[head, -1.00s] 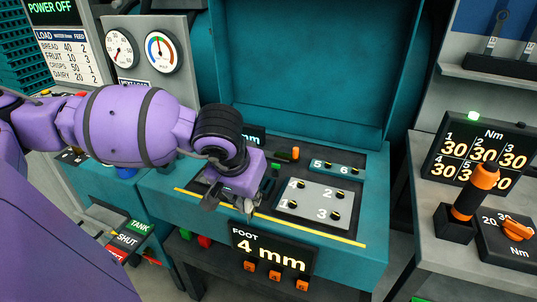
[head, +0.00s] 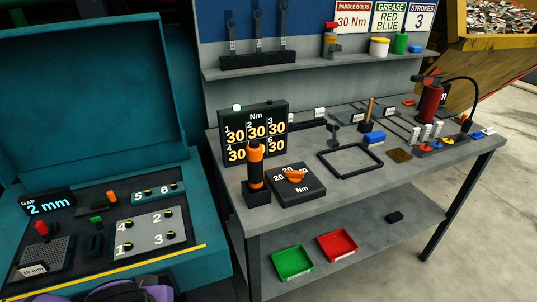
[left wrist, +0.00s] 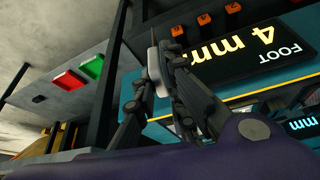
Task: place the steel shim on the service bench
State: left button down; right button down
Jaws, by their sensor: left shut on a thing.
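The service bench (head: 330,205) is the grey workbench in the middle and right of the head view. In the left wrist view my left gripper (left wrist: 158,75) is shut on a pale, thin piece, seen nearly edge-on, that looks like the steel shim (left wrist: 154,62). The gripper is in front of the teal machine, near its "FOOT 4 mm" display (left wrist: 255,58). In the head view only a bit of my purple left arm shows at the bottom left edge; the gripper is out of that picture. My right gripper is not in view.
The bench top holds a torque display (head: 255,132), an orange-handled driver (head: 255,165), a Nm dial box (head: 295,183), an empty black frame (head: 350,160) and a red extinguisher-like bottle (head: 430,102). Green (head: 292,262) and red (head: 337,245) trays sit on the lower shelf. The teal machine (head: 90,85) stands left.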

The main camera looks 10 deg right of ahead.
aim_at(350, 160)
jog(key=i+l+u, duration=0.15)
jog(key=l, duration=1.05)
jog(key=i+l+u, duration=0.15)
jog(key=l, duration=1.1)
jog(key=i+l+u, duration=0.2)
jog(key=l, duration=1.05)
jog(key=k, duration=0.05)
